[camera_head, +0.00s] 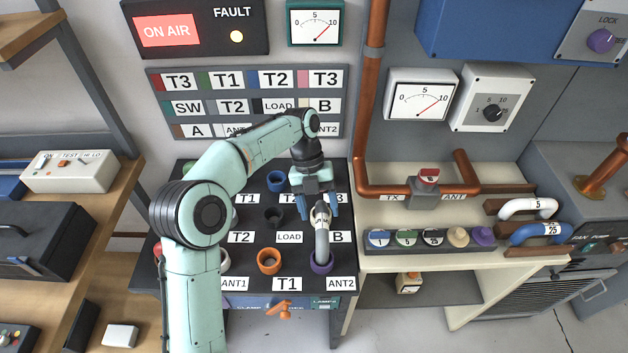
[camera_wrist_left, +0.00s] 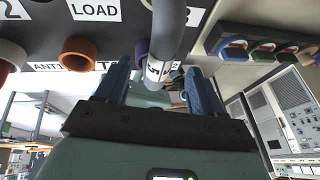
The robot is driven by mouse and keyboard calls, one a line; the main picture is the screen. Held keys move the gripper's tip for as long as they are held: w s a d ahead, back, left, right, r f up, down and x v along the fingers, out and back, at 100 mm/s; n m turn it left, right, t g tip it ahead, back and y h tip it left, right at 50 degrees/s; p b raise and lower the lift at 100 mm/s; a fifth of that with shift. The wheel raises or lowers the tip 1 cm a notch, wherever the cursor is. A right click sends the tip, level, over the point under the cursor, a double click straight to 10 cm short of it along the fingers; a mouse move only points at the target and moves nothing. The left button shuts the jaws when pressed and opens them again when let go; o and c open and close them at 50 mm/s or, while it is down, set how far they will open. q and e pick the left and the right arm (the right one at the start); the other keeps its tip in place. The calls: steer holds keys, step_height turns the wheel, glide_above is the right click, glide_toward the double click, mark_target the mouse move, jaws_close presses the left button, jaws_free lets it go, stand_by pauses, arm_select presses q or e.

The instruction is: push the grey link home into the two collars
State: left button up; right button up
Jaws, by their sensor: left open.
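The grey link (camera_head: 322,243) is a curved tube on the dark panel in the head view. Its near end meets the purple collar (camera_head: 319,268) above the ANT2 label. Its far end lies by a pale collar beside the B label, partly hidden by my left gripper (camera_head: 319,207). I cannot tell how deep either end sits. My left gripper is open, with its fingers on either side of the link's far end. In the left wrist view the link (camera_wrist_left: 171,32), with a white label, comes down between the open fingers (camera_wrist_left: 160,88). My right gripper is not seen.
An orange collar (camera_head: 269,262), a black collar (camera_head: 273,216) and a blue collar (camera_head: 276,181) stand on the panel nearby. A counter to the right has a row of coloured knobs (camera_head: 432,238), a copper pipe (camera_head: 372,120) and a white link (camera_head: 528,207).

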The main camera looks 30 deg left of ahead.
arm_select(q)
steer(key=p+v, duration=0.2)
steer(key=v, duration=0.6)
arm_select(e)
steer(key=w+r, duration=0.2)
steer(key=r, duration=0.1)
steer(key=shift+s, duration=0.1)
